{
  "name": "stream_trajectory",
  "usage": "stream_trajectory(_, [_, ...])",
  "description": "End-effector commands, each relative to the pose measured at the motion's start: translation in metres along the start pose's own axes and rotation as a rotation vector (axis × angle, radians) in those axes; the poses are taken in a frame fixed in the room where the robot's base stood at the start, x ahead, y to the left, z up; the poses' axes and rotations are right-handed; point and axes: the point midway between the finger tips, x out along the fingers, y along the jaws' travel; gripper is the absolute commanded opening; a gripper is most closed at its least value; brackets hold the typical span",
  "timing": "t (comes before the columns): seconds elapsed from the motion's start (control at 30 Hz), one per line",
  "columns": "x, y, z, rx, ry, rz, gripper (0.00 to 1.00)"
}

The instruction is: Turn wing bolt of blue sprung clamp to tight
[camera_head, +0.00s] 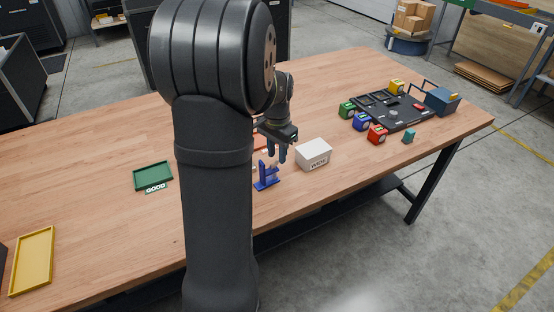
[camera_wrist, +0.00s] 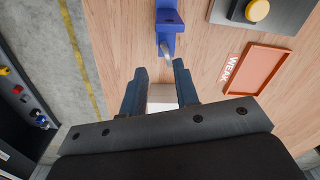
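The blue sprung clamp (camera_head: 266,178) stands upright on the wooden table near its front edge. In the wrist view the clamp (camera_wrist: 168,18) is at the top centre, with a short grey piece, perhaps its wing bolt (camera_wrist: 165,48), pointing toward my fingers. My gripper (camera_head: 277,153) hangs fingers down, just above and beside the clamp in the head view. In the wrist view my gripper (camera_wrist: 160,70) is open, its two blue-grey fingertips apart with the grey piece just beyond them. It holds nothing. The bolt's wings cannot be made out.
A white labelled box (camera_head: 313,155) stands right of the clamp. An orange tray marked WEAK (camera_wrist: 258,68) and a grey plate with a yellow knob (camera_wrist: 257,10) lie nearby. A green tray (camera_head: 153,176) is at left. Several coloured blocks surround a black tray (camera_head: 405,120).

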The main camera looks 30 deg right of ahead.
Motion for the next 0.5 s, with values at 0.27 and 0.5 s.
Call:
stream_trajectory(0.27, [0.028,0.0,0.0,0.0,-0.001,0.0,0.28])
stream_trajectory(0.5, [0.031,0.0,0.0,0.0,0.0,-0.001,0.28])
